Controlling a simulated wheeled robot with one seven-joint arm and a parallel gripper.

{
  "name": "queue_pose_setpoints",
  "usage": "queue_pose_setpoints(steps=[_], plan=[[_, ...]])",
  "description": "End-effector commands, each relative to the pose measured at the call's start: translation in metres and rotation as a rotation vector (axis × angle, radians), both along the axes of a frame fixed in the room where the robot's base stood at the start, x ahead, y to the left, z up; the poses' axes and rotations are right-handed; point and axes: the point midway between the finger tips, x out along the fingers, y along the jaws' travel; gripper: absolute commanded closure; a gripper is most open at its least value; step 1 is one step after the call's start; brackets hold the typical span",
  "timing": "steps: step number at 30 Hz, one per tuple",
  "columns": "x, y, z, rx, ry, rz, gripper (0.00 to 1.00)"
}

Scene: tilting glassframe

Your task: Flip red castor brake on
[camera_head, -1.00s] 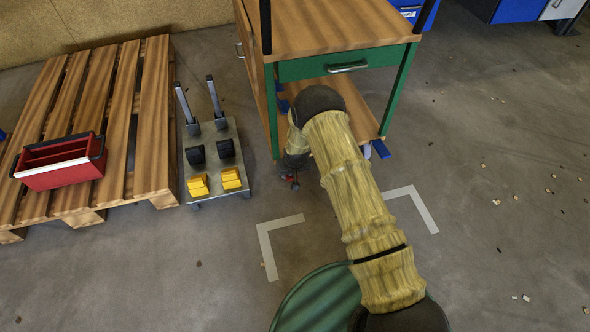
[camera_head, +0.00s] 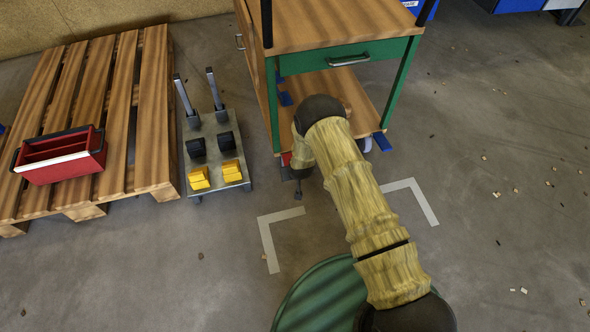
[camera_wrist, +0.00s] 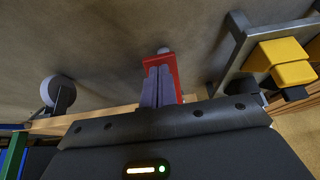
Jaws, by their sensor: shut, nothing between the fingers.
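The red castor brake (camera_wrist: 160,62) shows in the wrist view as a red lever at the cart's lower edge, with a bit of pale wheel beyond it. In the head view a small red patch of it (camera_head: 286,159) shows at the cart's front left corner, partly hidden by my arm. My gripper (camera_wrist: 158,84) is shut and empty. Its fingers overlap the red lever in the wrist view; I cannot tell whether they touch it. In the head view my gripper (camera_head: 298,193) points down near the floor, just in front of that corner.
The wooden cart (camera_head: 345,88) has blue castor brakes, one at its front right (camera_head: 382,141). A grey stand with yellow and black pedals (camera_head: 214,160) is close on the left, beside a pallet (camera_head: 150,120) bearing a red toolbox (camera_head: 62,158). Floor on the right is open.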

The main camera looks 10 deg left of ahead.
Motion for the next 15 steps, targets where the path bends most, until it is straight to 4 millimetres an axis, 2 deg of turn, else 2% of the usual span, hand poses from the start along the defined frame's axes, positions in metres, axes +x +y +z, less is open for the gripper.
queue_pose_setpoints(steps=[15], plan=[[-0.0002, -0.0003, -0.0067, 0.000, 0.000, -0.001, 1.00]])
